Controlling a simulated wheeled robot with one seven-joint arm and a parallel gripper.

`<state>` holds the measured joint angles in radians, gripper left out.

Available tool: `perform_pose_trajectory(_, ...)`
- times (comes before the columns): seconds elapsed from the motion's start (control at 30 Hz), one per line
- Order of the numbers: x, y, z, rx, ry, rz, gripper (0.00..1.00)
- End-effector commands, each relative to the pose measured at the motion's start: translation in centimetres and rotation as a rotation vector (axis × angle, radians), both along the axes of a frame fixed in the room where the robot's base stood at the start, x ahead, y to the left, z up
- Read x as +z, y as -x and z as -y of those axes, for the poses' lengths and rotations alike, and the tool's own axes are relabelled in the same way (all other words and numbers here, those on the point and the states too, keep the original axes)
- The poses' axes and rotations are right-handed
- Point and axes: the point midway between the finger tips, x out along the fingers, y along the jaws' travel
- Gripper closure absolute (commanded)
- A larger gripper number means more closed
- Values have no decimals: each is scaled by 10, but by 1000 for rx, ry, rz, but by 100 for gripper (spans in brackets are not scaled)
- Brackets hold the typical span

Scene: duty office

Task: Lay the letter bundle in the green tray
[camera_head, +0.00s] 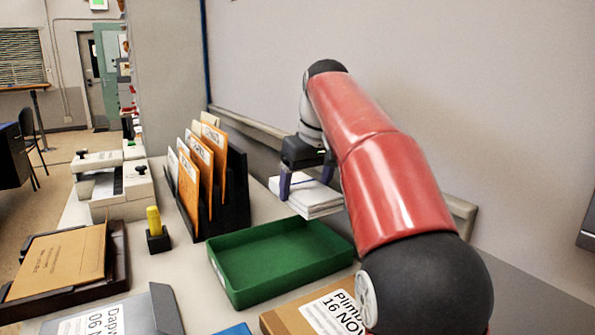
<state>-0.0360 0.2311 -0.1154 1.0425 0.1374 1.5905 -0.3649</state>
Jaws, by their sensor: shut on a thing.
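The green tray (226,283) sits on the desk in the middle, and its visible floor is empty. My gripper (304,190) is beyond the tray's far right side, shut on the letter bundle (313,201), a flat white stack. The bundle appears raised behind the tray's far right edge; its exact height above the desk is hard to tell. My red arm comes in from the right and hides part of the bundle's right side.
A black rack (236,190) with orange envelopes stands left of the bundle. A yellow item in a black holder (158,240), a dark tray (121,260) with a brown envelope, a grey folder (165,308) and a cardboard box (285,318) surround the tray. The wall is close behind.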

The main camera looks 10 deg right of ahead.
Motion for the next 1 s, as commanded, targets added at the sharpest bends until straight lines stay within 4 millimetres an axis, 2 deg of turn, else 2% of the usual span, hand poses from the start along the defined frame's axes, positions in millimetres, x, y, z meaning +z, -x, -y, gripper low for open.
perform_pose_trajectory(0.27,-12,1,0,0,0,-2,48)
perform_pose_trajectory(0.6,-51,0,0,1,1,1,48)
perform_pose_trajectory(1.0,-84,0,0,0,0,-1,48)
